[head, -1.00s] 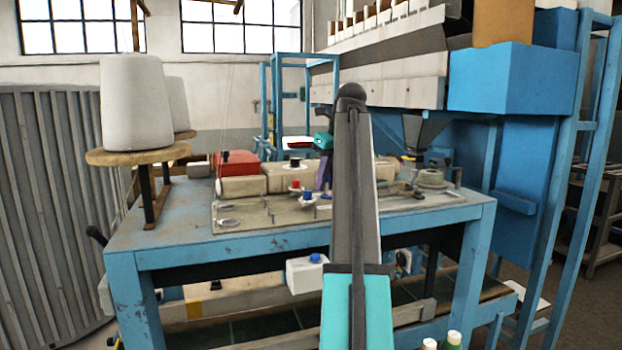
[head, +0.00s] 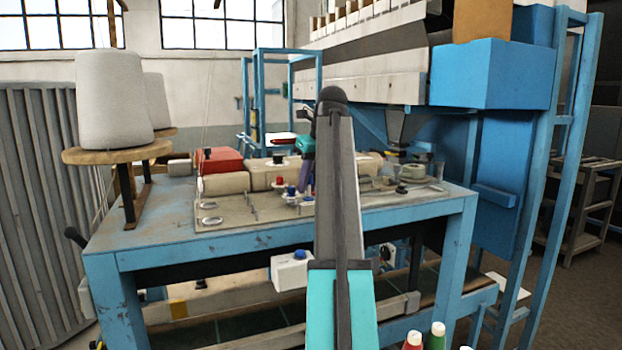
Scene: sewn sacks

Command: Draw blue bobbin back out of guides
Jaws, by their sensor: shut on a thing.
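My gripper (head: 304,186), teal and purple, hangs fingers down over the metal plate (head: 225,212) on the blue table, partly hidden by my arm link. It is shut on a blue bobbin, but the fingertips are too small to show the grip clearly. A blue-topped bobbin (head: 291,191) with a white base shows just left of the fingertips. A red-topped bobbin (head: 281,182) stands a little behind and left of it. The guides are too small to make out.
The blue table (head: 165,256) carries a large white thread cone (head: 112,100) on a wooden disc at left. A blue machine frame (head: 490,75) rises at right.

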